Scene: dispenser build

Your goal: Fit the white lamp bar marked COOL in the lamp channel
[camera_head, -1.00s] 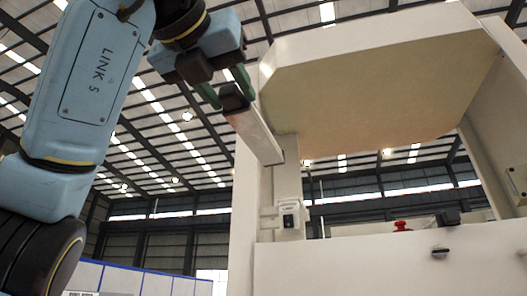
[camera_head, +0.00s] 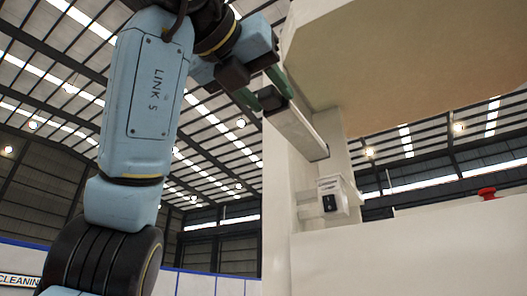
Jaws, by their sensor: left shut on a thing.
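My left gripper (camera_head: 262,94) comes in from the upper left with green fingers. It is shut on the dark end of a long pale bar (camera_head: 298,131). The bar slants down to the right, and its far end lies in front of the white cabinet's upright (camera_head: 276,205); I cannot tell whether it touches. No COOL marking is readable on it. The lamp channel cannot be made out; the beige underside (camera_head: 400,55) of the cabinet's top is at upper right. My right gripper is not in view.
A small white box with a black switch (camera_head: 329,203) is on the cabinet below the bar. A red knob (camera_head: 487,193) stands at the right above the white front panel (camera_head: 420,245). The space under the cabinet's top is open.

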